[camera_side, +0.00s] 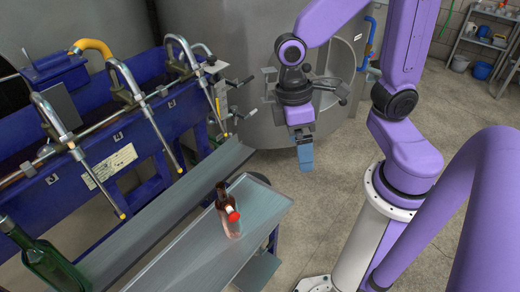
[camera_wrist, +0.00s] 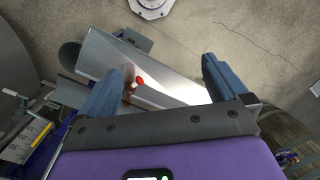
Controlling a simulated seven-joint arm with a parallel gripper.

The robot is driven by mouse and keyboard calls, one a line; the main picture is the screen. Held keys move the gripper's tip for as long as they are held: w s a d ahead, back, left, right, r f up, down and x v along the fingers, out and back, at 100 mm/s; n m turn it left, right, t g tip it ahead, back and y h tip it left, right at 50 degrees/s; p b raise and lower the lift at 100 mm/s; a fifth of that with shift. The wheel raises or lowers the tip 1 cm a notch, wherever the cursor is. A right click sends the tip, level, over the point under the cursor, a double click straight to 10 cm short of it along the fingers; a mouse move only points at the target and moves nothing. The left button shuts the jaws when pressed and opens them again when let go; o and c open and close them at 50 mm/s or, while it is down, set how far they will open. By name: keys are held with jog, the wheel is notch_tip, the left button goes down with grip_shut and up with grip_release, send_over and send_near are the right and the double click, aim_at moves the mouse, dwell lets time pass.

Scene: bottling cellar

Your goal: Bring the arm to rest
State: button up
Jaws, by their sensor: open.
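My gripper (camera_side: 305,158) hangs above the floor beyond the right end of the metal bench, clear of it, with its blue fingers pointing down. In the wrist view my gripper (camera_wrist: 160,85) has its two blue fingers spread wide, with nothing held between them. A small brown bottle (camera_side: 222,196) stands upright on the bench, with a red-capped item (camera_side: 232,214) close against it. In the wrist view the red cap (camera_wrist: 140,81) shows near the left finger, which partly hides the bottle.
The metal bench (camera_side: 185,259) runs along the blue filling machine (camera_side: 105,160) with its spouts. A green bottle (camera_side: 45,258) stands at the lower left. A big steel tank (camera_side: 262,110) stands behind my gripper. Shelves (camera_side: 484,42) are at the back right. The floor (camera_side: 318,205) below my gripper is clear.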

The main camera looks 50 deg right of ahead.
jog(key=s+d+r+n+t, duration=0.2)
jog(key=s+d+n, duration=0.1)
jog(key=s+n, duration=0.1)
jog(key=shift+s+r+t, duration=0.25)
jog(key=shift+s+t, duration=0.05)
jog(key=shift+s, duration=0.3)
dwell(0.4)
